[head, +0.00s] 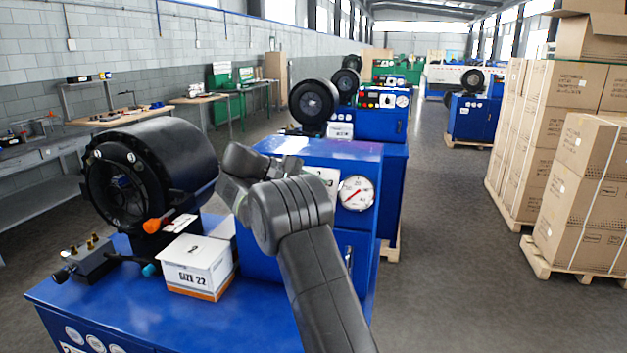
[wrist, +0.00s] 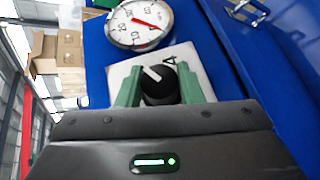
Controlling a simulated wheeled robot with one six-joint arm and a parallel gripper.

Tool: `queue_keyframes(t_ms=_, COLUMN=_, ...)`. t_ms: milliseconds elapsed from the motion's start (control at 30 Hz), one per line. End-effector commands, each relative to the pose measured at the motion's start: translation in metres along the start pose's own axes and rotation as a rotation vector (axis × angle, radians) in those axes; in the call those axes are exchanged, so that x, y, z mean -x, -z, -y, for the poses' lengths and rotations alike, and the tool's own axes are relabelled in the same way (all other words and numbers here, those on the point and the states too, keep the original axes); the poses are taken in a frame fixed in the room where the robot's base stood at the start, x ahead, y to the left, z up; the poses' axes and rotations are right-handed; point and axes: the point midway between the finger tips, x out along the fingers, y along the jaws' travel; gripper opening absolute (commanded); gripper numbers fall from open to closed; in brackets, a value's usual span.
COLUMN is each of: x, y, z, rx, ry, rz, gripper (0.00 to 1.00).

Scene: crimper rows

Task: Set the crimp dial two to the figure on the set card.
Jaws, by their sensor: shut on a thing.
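The crimp dial (wrist: 158,88) is a black round knob with a white pointer line, on a white plate (wrist: 121,76) fixed to a blue cabinet. My gripper (wrist: 160,88) is shut on the knob, one green finger on each side. In the wrist view the pointer slants to the upper left, and a figure that looks like 4 shows at the plate's upper right. Other figures are hidden. In the head view my arm hides the knob; part of the plate (head: 329,178) shows. I cannot tell which paper is the set card; a white sheet (head: 284,145) lies on the cabinet top.
A round gauge (head: 356,193) with a red needle sits right of the plate. A black crimper head (head: 150,170) and a white box (head: 197,265) marked 2 and SIZE 22 stand on the blue bench (head: 150,315). Stacked cartons (head: 575,190) stand at right; the aisle between is clear.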

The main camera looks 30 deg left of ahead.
Motion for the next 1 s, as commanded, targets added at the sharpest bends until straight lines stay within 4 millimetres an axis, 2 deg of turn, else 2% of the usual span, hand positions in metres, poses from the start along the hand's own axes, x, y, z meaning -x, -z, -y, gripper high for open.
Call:
queue_keyframes(t_ms=600, x=-0.0012, y=0.0002, z=0.0016, rx=-0.021, ry=0.036, rz=0.004, gripper=0.11)
queue_keyframes(t_ms=633, x=-0.0012, y=0.0002, z=0.0016, rx=-0.021, ry=0.036, rz=0.004, gripper=0.37)
queue_keyframes(t_ms=733, x=-0.0011, y=0.0002, z=0.0014, rx=-0.022, ry=0.036, rz=0.004, gripper=0.55)
queue_keyframes(t_ms=1000, x=-0.0006, y=-0.0001, z=0.0002, rx=-0.022, ry=0.035, rz=0.002, gripper=0.55)
